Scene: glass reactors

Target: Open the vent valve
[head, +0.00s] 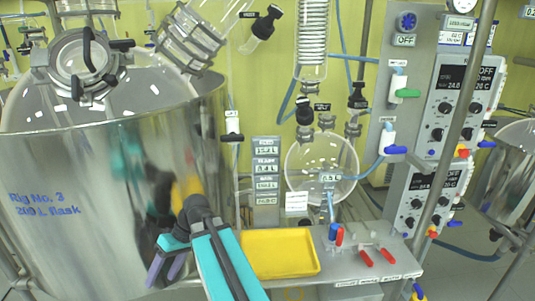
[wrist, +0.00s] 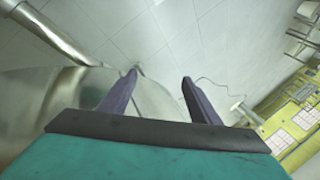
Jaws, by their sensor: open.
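Several valves show in the head view, and their small labels are too blurred to tell surely which is the vent valve. A black-handled valve (head: 304,112) sits above the round glass flask (head: 320,168), next to a small label. Another black-handled valve (head: 357,96) is to its right, and a third black handle (head: 266,22) is at the upper middle. My gripper (head: 166,270) is low in front of the large steel vessel, well below and left of these valves. Its two fingers are apart and empty in the wrist view (wrist: 160,78). No valve is between them.
The steel vessel (head: 80,190) fills the left. A yellow tray (head: 280,253) lies on a bench with red levers (head: 366,258) to its right. Glassware and hoses crowd the middle.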

